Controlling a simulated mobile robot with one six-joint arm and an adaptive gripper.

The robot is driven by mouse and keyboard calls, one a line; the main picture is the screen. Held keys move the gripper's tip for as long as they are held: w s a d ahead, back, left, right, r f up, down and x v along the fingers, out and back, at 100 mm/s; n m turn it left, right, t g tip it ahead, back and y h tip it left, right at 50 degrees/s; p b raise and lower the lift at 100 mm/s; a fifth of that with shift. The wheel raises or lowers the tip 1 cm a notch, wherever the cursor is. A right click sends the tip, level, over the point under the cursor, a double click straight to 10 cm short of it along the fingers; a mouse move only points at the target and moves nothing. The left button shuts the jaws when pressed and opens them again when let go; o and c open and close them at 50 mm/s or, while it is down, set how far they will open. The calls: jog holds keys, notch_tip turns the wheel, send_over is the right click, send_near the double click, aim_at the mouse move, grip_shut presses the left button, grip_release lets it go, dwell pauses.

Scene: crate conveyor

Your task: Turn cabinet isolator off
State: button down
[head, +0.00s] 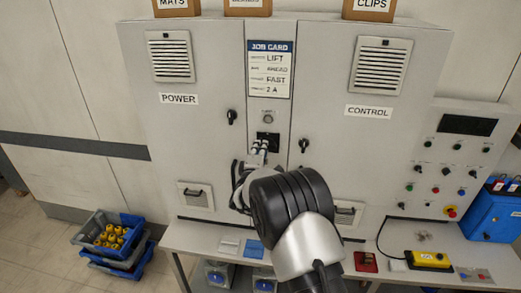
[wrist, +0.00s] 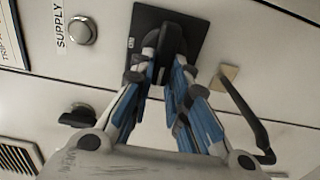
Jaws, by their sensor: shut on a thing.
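The cabinet isolator is a black square plate (head: 267,136) on the narrow middle panel of the grey cabinet, below the job card. In the wrist view its plate (wrist: 146,28) shows behind a black handle (wrist: 178,92) that stands out from it. My gripper (head: 259,147) reaches it from below in the head view. In the wrist view my gripper (wrist: 172,66) has its fingers on both sides of the handle and is shut on it. The fingers hide part of the handle and plate, so I cannot read the isolator's on or off marking.
A round grey lamp or button (wrist: 82,30) labelled SUPPLY sits near the isolator. Black door handles (head: 231,117) and (head: 304,145) flank the middle panel. A bench (head: 205,238) runs below. A control panel (head: 445,150) stands right; blue-grey crates (head: 112,260) stand left.

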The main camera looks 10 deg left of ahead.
jog(key=c, duration=1.5)
grip_release()
jog(key=shift+c, duration=0.2)
jog(key=s, duration=1.2)
jog(key=shift+a, duration=0.2)
